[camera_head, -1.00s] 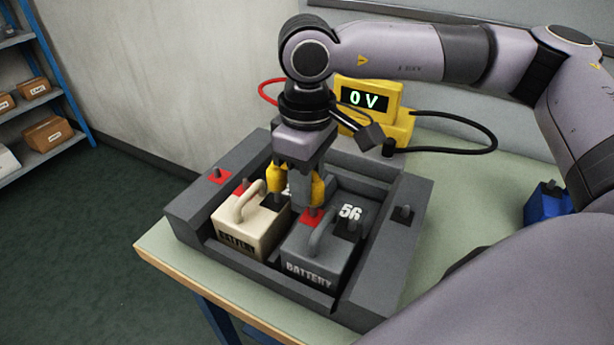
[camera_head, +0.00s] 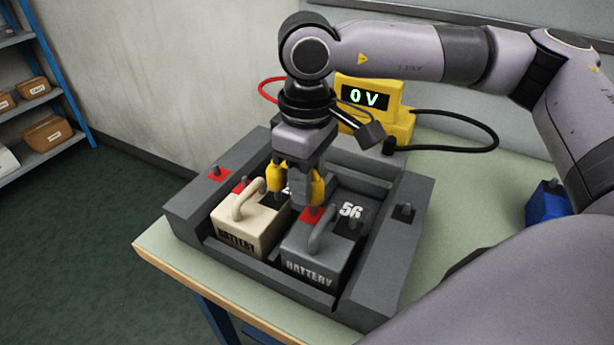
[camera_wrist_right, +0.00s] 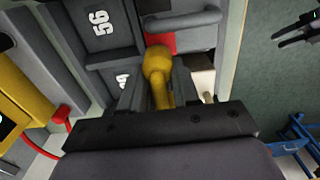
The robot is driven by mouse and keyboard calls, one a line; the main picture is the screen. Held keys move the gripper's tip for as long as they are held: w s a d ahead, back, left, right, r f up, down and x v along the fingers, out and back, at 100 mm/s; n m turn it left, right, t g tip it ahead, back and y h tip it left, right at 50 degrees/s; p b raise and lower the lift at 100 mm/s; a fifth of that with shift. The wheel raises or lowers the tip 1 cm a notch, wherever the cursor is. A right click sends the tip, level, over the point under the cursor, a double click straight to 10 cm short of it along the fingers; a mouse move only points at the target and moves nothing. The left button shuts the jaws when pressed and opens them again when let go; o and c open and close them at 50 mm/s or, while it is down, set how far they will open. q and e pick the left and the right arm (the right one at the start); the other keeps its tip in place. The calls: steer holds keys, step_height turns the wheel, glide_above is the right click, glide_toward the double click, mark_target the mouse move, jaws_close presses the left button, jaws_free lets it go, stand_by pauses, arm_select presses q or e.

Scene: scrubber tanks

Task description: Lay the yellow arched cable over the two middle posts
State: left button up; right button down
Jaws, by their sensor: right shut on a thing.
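My right gripper (camera_head: 297,192) is shut on the yellow arched cable (camera_head: 318,184), above the inner sides of the two front batteries. The cable's two yellow ends hang down on either side of the fingers. Its yellow end also shows between the fingers in the right wrist view (camera_wrist_right: 158,62). The cream battery (camera_head: 238,236) is at left, the grey battery (camera_head: 308,262) at right. The two middle posts are largely hidden; I cannot tell whether the cable touches them. A dark two-pronged part at the right wrist view's upper right may be my left gripper (camera_wrist_right: 297,32).
The batteries sit in a grey tray (camera_head: 385,290) with raised walls, on a green-topped table (camera_head: 455,215). Behind stands a yellow meter (camera_head: 372,100) reading 0 V, with red and black leads. A blue object (camera_head: 545,203) lies at right. Shelves stand at far left.

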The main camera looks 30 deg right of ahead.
steer(key=shift+f+b, duration=1.1)
steer(key=shift+f, duration=0.2)
steer(key=shift+c, duration=1.3)
jaws_free()
step_height(320, 180, up, 9)
steer(key=p, duration=0.5)
steer(key=shift+f, duration=0.2)
steer(key=shift+f, duration=0.1)
